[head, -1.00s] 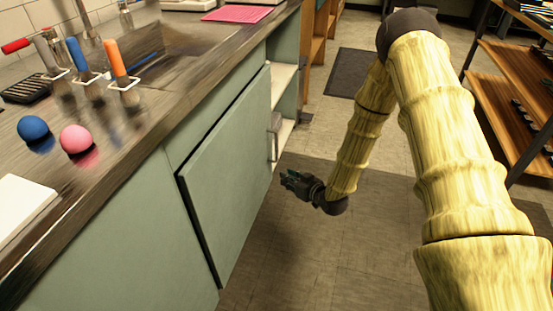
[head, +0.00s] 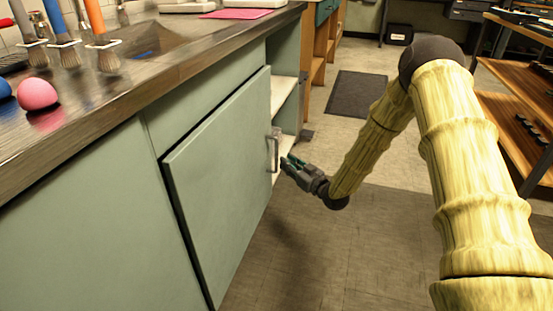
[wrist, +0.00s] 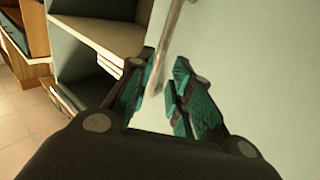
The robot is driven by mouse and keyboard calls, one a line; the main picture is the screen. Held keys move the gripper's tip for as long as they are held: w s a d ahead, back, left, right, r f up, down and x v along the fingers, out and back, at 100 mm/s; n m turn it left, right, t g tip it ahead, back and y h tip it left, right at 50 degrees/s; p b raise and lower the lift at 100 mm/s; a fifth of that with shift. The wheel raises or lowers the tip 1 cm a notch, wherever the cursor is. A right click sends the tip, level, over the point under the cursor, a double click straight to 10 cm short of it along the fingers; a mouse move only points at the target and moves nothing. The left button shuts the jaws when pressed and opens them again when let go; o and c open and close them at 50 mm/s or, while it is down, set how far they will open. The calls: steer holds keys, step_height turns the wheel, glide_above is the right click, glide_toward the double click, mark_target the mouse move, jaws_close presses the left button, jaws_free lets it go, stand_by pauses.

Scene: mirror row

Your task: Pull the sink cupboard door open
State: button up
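The sink cupboard door (head: 222,165) is a pale green panel below the counter, with a dark gap along its left edge. Its upright metal bar handle (head: 273,152) is near its right edge. My gripper (head: 289,163) is just right of the handle in the head view, near its lower part. In the wrist view the handle (wrist: 171,45) runs down between the fingertips of my gripper (wrist: 165,66). The fingers are apart, and I see no clear contact with the bar. The door (wrist: 245,70) fills the right of that view.
White-edged shelves (head: 284,92) show beyond the door's right edge, also at left in the wrist view (wrist: 95,30). The counter (head: 110,105) bears a pink ball (head: 37,94) and brushes. A dark mat (head: 362,95) lies on open floor. A wooden rack (head: 515,75) stands at right.

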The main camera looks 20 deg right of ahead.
mark_target(277, 155)
steer(key=b+x, duration=0.2)
steer(key=x, duration=0.4)
steer(key=shift+w+f+b, duration=0.1)
steer(key=shift+f+b, duration=0.05)
steer(key=shift+b, duration=0.2)
steer(key=shift+w+a, duration=0.3)
steer(key=shift+w, duration=0.25)
jaws_close()
